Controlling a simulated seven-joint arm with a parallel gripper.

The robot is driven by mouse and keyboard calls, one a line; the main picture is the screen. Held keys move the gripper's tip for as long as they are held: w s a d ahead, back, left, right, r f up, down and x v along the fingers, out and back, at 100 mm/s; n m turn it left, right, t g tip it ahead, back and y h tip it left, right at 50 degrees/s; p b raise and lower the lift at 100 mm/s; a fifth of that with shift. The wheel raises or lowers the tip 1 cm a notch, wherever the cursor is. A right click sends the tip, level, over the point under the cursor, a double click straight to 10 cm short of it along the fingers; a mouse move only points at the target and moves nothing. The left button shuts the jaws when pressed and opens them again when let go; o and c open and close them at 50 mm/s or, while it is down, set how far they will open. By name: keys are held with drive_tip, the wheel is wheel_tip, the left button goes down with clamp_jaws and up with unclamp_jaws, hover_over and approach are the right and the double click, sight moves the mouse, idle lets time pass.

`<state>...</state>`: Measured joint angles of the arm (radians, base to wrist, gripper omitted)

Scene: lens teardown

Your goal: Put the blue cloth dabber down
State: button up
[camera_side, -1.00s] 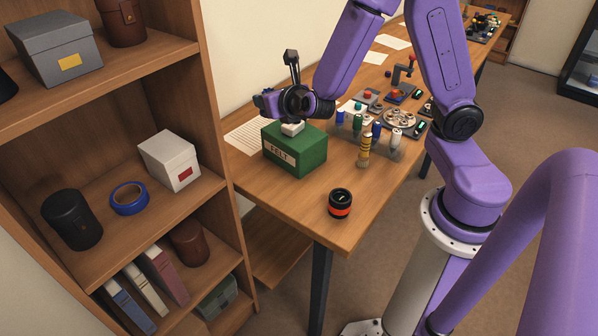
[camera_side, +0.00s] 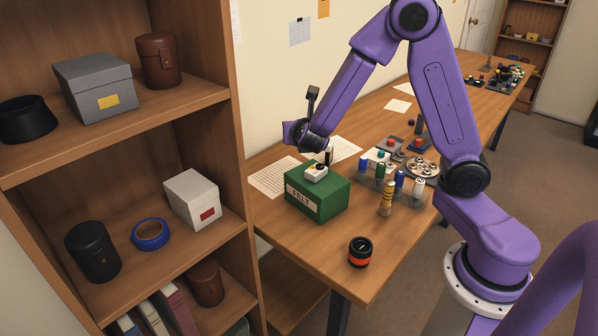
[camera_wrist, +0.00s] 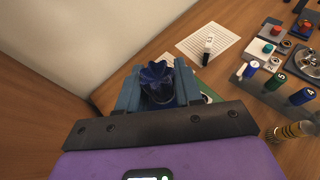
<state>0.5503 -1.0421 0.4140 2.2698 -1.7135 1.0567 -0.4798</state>
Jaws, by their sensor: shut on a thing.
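My gripper (camera_wrist: 157,88) is shut on the blue cloth dabber (camera_wrist: 158,72), whose folded dark blue top shows between the jaws in the wrist view. In the side view my gripper (camera_side: 322,158) is low over the green box marked FELT (camera_side: 318,192), and the dabber cannot be made out there. A small white piece with some yellow (camera_side: 316,172) is on top of the box, just under the gripper. I cannot tell whether the gripper touches it. In the wrist view my jaws hide most of the green box (camera_wrist: 209,95).
A rack with blue, green and white-topped pieces (camera_side: 399,181) and a yellow-banded cylinder (camera_side: 386,198) stand right of the box. A black and orange lens part (camera_side: 360,252) is near the front edge. Papers (camera_side: 276,178) lie behind; a shelf (camera_side: 222,215) stands left.

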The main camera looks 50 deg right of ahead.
drive_tip(key=d+f+m+g+h, duration=0.1)
drive_tip(key=d+f+m+g, duration=0.1)
drive_tip(key=d, duration=0.1)
drive_tip(key=w+d+f+m+g+h, duration=0.1)
drive_tip(key=d+f+m+g+h, duration=0.1)
drive_tip(key=d+f+m+g, duration=0.1)
drive_tip(key=d+f+m+g+h, duration=0.1)
drive_tip(key=d+f+m+g, duration=0.1)
drive_tip(key=d, duration=0.2)
drive_tip(key=shift+w+f+m+g, duration=0.25)
drive_tip(key=shift+w+m+g, duration=0.05)
drive_tip(key=shift+w+g, duration=0.1)
drive_tip(key=shift+s+d+f+m+g+h, duration=0.3)
drive_tip(key=shift+d+f+m+g+h, duration=0.1)
drive_tip(key=shift+d+f+m+g, duration=0.15)
drive_tip(key=shift+w+d+f, duration=0.7)
drive_tip(key=shift+w+f, duration=0.85)
drive_tip(key=shift+w, duration=0.55)
drive_tip(key=shift+w+d+f, duration=0.75)
drive_tip(key=shift+w+f, duration=0.8)
drive_tip(key=shift+w, duration=0.55)
drive_tip(key=shift+w+d+f, duration=0.7)
drive_tip(key=shift+w+f, duration=0.85)
drive_tip(key=shift+w, duration=0.55)
drive_tip(key=shift+w+d+f, duration=0.1)
drive_tip(key=shift+w+f, duration=0.2)
drive_tip(key=shift+f, duration=1.55)
drive_tip(key=shift+f, duration=0.6)
